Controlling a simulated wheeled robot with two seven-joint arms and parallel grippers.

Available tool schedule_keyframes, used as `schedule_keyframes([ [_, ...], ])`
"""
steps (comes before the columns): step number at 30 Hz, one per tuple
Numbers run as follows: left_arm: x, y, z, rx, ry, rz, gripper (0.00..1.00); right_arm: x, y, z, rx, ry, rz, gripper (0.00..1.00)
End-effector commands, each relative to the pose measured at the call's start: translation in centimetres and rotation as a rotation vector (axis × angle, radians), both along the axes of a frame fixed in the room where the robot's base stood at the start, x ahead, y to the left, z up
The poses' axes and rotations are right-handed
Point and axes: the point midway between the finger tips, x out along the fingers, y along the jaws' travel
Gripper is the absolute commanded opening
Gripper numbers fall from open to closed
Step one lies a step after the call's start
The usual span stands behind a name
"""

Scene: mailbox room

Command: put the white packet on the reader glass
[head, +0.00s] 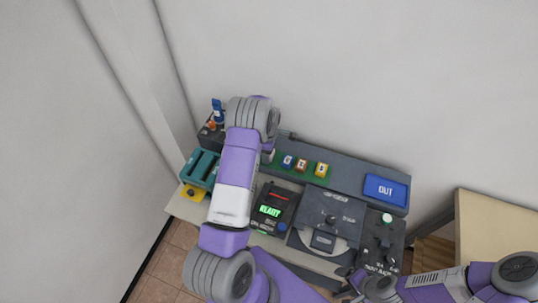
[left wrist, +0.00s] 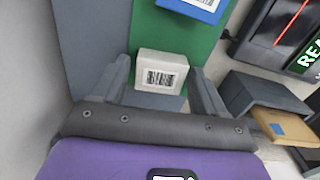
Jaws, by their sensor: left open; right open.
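The white packet (left wrist: 161,66) with a barcode shows in the left wrist view, at the edge of the green mat (left wrist: 207,42). My left gripper (left wrist: 160,78) is open, with one finger on each side of the packet; I cannot tell whether either touches it. In the head view my left arm hides the packet and that gripper's fingers. The reader (head: 271,211) is a dark box with a green lit display. Its dark glass (left wrist: 287,28) with a red line is at the upper right of the left wrist view. My right gripper (head: 352,285) is open and empty near the counter's front.
Blue (head: 287,161), brown (head: 302,165) and yellow (head: 321,169) packets stand on the mat. A grey holder (left wrist: 262,94) with a tan piece is beside the reader. A dark machine (head: 328,222), blue OUT tray (head: 385,190) and teal unit (head: 201,166) crowd the counter.

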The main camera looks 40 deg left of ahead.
Motion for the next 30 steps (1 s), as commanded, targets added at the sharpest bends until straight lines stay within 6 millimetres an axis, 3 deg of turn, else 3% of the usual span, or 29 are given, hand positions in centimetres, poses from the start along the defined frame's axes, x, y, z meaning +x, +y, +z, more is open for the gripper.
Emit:
schedule_keyframes([
  [2, 0.0, 0.0, 0.0, 0.000, 0.000, 0.000, 0.69, 0.0, 0.0, 0.0, 0.000, 0.000, 0.000, 0.82],
  [11, 0.0, 0.0, 0.0, 0.000, 0.000, 0.000, 0.24, 0.0, 0.0, 0.0, 0.000, 0.000, 0.000, 0.82],
  [30, 0.0, 0.0, 3.0, -0.001, -0.001, 0.001, 0.24, 0.0, 0.0, 1.7, 0.000, 0.000, 0.000, 0.82],
])
